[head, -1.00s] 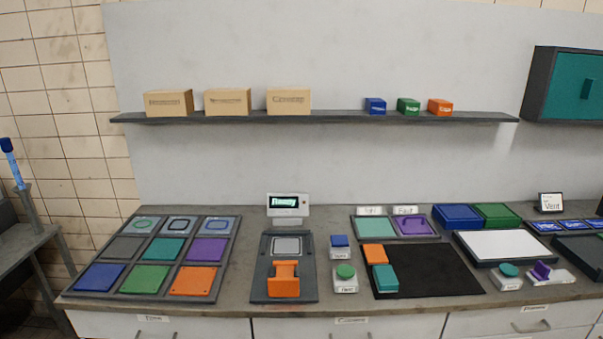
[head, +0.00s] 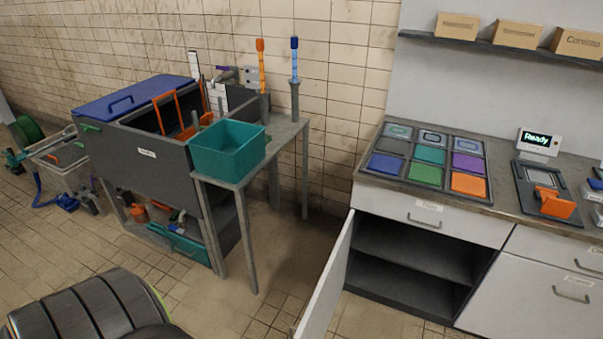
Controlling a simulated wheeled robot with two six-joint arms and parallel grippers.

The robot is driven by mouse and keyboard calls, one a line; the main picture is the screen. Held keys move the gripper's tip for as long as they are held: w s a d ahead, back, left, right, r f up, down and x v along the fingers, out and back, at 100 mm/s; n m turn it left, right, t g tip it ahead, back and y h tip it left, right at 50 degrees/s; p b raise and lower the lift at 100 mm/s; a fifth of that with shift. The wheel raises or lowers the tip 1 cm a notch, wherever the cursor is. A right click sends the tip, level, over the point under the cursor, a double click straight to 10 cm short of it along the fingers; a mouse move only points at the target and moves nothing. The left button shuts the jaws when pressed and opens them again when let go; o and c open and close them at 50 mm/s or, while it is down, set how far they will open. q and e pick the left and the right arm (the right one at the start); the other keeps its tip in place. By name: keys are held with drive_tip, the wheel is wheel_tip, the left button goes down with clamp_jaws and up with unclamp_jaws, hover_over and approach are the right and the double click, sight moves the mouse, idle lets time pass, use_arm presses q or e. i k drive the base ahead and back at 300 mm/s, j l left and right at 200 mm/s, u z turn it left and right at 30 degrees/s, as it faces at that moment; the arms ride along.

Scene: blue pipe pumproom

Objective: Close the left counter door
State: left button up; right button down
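The left counter door (head: 328,278) is a white panel that stands swung wide open, its edge toward me. It is hinged at the left side of the cabinet under the counter (head: 344,197). The open cabinet (head: 412,265) shows a dark interior with one shelf, which looks empty. Above the opening is a closed white drawer (head: 432,216) with a bar handle. The door's outer face and any handle on it are mostly hidden. Neither of my grippers shows in the head view.
A grey workbench (head: 290,134) with a teal bin (head: 228,150) stands left of the door, with tiled floor (head: 290,265) between. A dark rounded ribbed object (head: 88,310) fills the lower left corner. A closed white cabinet front (head: 530,290) is at the right.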

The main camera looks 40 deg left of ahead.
sight(314, 324)
drive_tip(key=k+j, duration=0.1)
drive_tip(key=j, duration=0.4)
drive_tip(key=k+j, duration=0.1)
drive_tip(key=j, duration=0.4)
drive_tip(key=k+j, duration=0.1)
drive_tip(key=j, duration=0.4)
drive_tip(key=k+j, duration=0.1)
drive_tip(key=j, duration=0.4)
drive_tip(key=u, duration=0.05)
